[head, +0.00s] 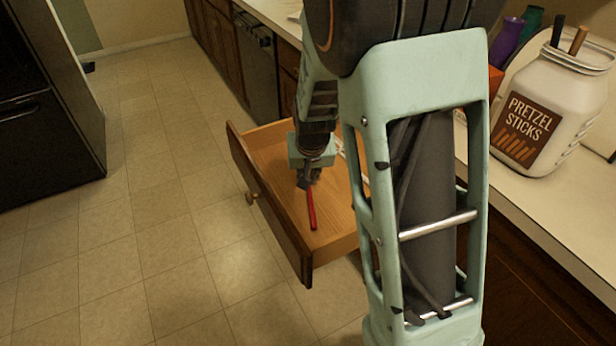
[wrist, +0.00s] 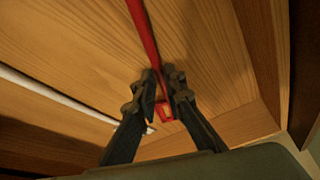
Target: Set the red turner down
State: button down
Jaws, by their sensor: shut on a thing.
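The red turner (head: 312,209) is a long thin red tool inside the open wooden drawer (head: 327,243). In the wrist view its red shaft (wrist: 144,32) runs from the top edge down between the fingers, and a small red loop shows just past them. My gripper (wrist: 163,98) is shut on the turner near that loop end. In the head view my gripper (head: 306,181) points down into the drawer. I cannot tell whether the turner touches the drawer floor. The turner's far end is out of the wrist view.
A white long-handled thing (wrist: 50,98) lies in the drawer left of my gripper in the wrist view. Drawer walls stand close around. A pretzel sticks jar (head: 553,110) stands on the counter (head: 550,198) at right. The tiled floor at left is clear.

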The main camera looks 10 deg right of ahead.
jog(key=c, duration=2)
grip_release()
jog(key=shift+f, duration=0.1)
jog(key=shift+r, duration=0.25)
jog(key=p+v, duration=0.3)
jog(key=v, duration=0.9)
jog(key=shift+p, duration=0.4)
jog(key=shift+f, duration=0.1)
jog(key=shift+d, duration=0.1)
